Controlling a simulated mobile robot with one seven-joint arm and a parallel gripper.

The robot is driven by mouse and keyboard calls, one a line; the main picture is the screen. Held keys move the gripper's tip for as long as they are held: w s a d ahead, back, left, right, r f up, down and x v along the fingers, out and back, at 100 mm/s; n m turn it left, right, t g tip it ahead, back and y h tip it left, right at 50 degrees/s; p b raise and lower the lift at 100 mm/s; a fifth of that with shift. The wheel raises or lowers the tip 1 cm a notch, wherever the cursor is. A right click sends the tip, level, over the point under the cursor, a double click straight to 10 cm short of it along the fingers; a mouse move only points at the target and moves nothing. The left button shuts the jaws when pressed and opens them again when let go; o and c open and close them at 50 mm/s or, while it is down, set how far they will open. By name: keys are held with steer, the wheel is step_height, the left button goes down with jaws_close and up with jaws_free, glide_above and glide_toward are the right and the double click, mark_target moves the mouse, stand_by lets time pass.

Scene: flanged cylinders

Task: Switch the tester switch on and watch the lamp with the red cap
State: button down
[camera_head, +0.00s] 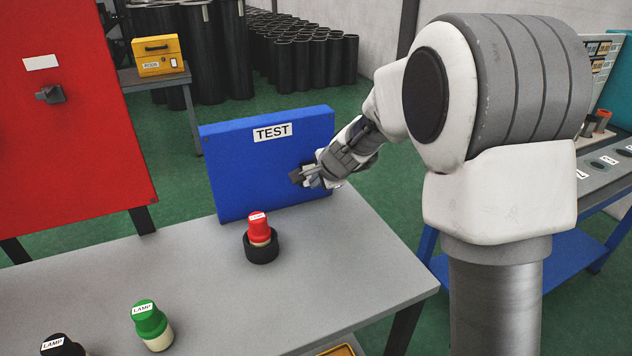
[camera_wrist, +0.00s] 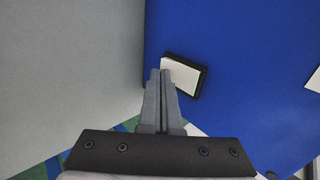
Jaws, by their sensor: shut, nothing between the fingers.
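The blue tester panel (camera_head: 240,175) with a TEST label stands upright at the back of the grey table. Its switch (camera_wrist: 188,76), a pale rocker in a dark frame with a thin green edge, shows in the wrist view. My gripper (camera_head: 309,177) is at the panel's right part; in the wrist view its shut, empty fingers (camera_wrist: 160,76) overlap the switch's left edge. I cannot tell whether they touch it or how the rocker is set. The lamp with the red cap (camera_head: 259,229) stands upright in a dark round socket (camera_head: 262,250) before the panel. No clear glow shows on it.
A green-capped lamp (camera_head: 150,318) and a black-capped lamp (camera_head: 62,346) stand at the table's front left. The grey table (camera_head: 330,270) is clear right of the red-capped lamp. A red cabinet (camera_head: 70,130) is at the left, and a yellow box (camera_head: 160,55) is behind.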

steer(key=shift+f+b, duration=0.15)
steer(key=shift+b, duration=0.15)
steer(key=shift+w+f+b, duration=0.15)
steer(key=shift+f+b, duration=0.05)
steer(key=shift+b, duration=0.8)
steer(key=shift+a+r, duration=0.1)
steer(key=shift+r, duration=0.2)
steer(key=shift+r+p, duration=0.85)
steer(key=shift+p, duration=0.05)
